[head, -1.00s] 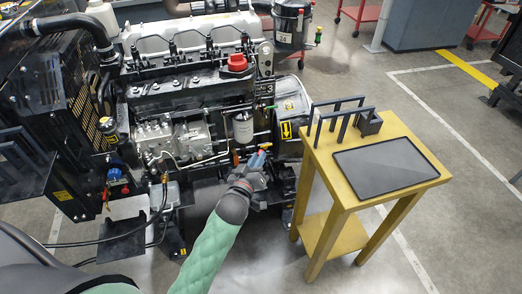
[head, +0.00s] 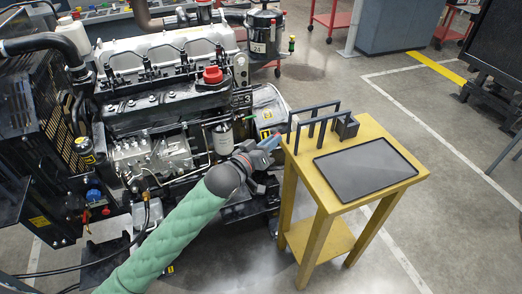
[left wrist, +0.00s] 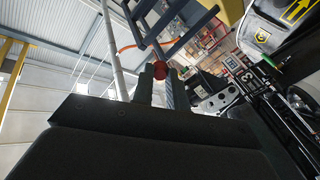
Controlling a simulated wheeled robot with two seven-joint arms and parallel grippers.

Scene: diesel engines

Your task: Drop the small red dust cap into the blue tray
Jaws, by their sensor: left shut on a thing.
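The cap is too small to make out clearly in the head view. A flat, dark grey rectangular tray or mat (head: 366,169) lies on the yellow table; I see no clearly blue tray. My right gripper is not in view.
The yellow table (head: 328,200) has a rack of dark upright bars (head: 312,125) along its left side and a small dark block (head: 347,126) behind the tray. The diesel engine (head: 160,105) with a larger red cap (head: 213,75) stands left. Floor right of the table is clear.

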